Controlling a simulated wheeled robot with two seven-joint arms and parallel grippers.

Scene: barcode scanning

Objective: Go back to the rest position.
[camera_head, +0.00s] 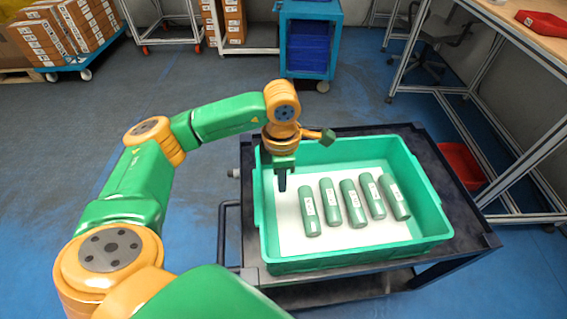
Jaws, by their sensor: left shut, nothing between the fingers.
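My left arm comes in from the left and reaches over the left part of a green crate. My left gripper (282,187) points down into the crate, shut and empty, left of the row of cylinders. The green crate (437,195) has a white bottom. Several green cylinders with white labels lie side by side in it: the leftmost (309,212), a middle one (354,205) and the rightmost (395,198). The gripper looks apart from the leftmost cylinder. My right gripper is not in view.
The crate stands on a dark cart (470,228) with a handle at its left. A workbench (520,30) stands at the right, with a red bin (461,165) below it. A blue cabinet (309,40) and box carts stand at the back. The floor left of the cart is clear.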

